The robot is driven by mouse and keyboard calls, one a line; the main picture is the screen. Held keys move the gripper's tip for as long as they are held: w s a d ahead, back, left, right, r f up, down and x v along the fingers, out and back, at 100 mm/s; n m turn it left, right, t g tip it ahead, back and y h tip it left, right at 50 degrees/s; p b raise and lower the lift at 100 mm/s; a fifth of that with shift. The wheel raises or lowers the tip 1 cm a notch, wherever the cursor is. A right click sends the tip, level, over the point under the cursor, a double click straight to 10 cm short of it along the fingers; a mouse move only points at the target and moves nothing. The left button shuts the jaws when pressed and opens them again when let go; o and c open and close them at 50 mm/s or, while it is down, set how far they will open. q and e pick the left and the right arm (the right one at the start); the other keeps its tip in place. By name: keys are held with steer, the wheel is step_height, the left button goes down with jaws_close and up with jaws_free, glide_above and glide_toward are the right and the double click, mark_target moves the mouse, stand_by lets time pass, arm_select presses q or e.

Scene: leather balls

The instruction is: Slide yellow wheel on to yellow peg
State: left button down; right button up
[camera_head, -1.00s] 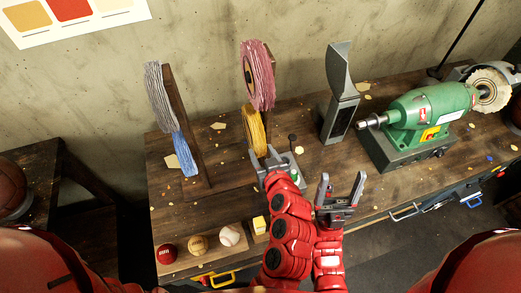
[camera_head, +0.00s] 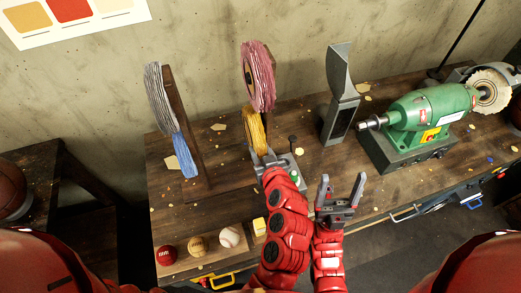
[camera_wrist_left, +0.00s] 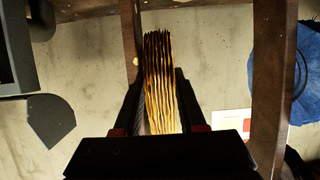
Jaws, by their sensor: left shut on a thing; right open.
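The yellow wheel (camera_head: 255,130), a stack of ruffled cloth layers seen nearly edge-on, is below the pink wheel on the workbench's back side. My left gripper (camera_head: 268,158) is shut on its lower part. In the left wrist view the yellow wheel (camera_wrist_left: 160,80) stands upright between the two dark fingers. I cannot make out the yellow peg; whether the wheel touches it is hidden. My right gripper (camera_head: 341,190) is open and empty, to the right of my left gripper, over the bench's front.
The pink wheel (camera_head: 258,75) is just above the yellow one. A wooden post (camera_head: 188,125) with grey (camera_head: 158,95) and blue (camera_head: 183,153) wheels stands left. A grey metal stand (camera_head: 341,95) and green polishing machine (camera_head: 425,115) are right. Several balls (camera_head: 198,244) lie at the front.

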arm_select(q)
steer(key=shift+w+d+b, duration=0.2)
steer(key=shift+d+b, duration=0.35)
stand_by(0.4)
steer(key=shift+c, duration=2)
jaws_free()
